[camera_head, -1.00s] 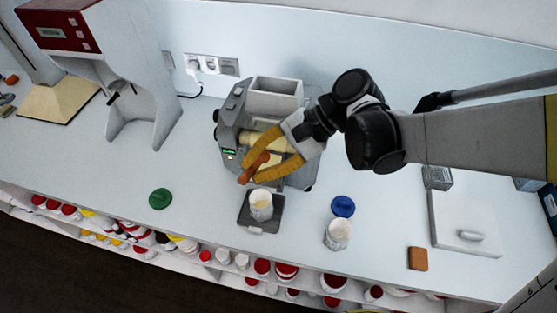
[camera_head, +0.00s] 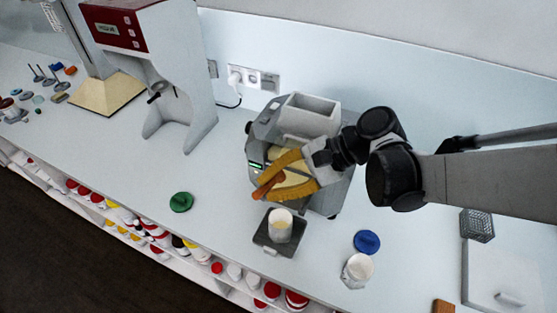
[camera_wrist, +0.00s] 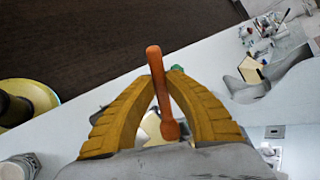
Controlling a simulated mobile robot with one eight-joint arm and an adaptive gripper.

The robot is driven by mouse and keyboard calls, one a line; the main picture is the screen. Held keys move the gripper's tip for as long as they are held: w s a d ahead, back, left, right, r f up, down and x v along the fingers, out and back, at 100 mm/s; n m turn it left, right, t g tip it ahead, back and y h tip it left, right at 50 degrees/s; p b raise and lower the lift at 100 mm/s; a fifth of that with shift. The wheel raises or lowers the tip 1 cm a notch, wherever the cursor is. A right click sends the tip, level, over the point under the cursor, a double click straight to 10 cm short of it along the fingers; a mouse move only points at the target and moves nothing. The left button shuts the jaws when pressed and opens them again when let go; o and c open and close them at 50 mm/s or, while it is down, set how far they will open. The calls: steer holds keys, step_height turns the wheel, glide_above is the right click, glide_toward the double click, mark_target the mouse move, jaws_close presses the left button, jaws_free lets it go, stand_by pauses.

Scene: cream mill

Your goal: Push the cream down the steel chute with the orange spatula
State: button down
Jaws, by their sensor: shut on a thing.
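My gripper (camera_head: 283,187) has yellow ribbed fingers that are shut on the orange spatula (camera_head: 268,184). In the wrist view the spatula (camera_wrist: 157,75) stands between the two fingertips. My gripper is over the front of the grey mill (camera_head: 262,128). A pale cream-coloured patch (camera_head: 292,178) shows between the fingers at the mill's front; the fingers partly hide it and the chute. A white jar (camera_head: 280,226) with cream-coloured content stands on the dark tray (camera_head: 266,239) below the mill's front. I cannot tell whether the spatula touches the cream.
A green lid (camera_head: 181,202) lies left of the mill. A blue lid (camera_head: 367,242) and another white jar (camera_head: 357,270) stand to the right. A large dispenser with a red panel (camera_head: 113,34) stands at the back left. The counter between it and the mill is mostly clear.

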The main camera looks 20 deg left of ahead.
steer(key=shift+w+f+b, duration=0.3)
steer(key=shift+f+b, duration=0.3)
steer(key=shift+f, duration=0.1)
stand_by(0.6)
steer(key=s+f+b, duration=0.2)
steer(key=s, duration=0.3)
steer(key=shift+s+a+f+b, duration=0.2)
steer(key=shift+s+f+b, duration=0.1)
stand_by(0.4)
steer(key=shift+r, duration=0.1)
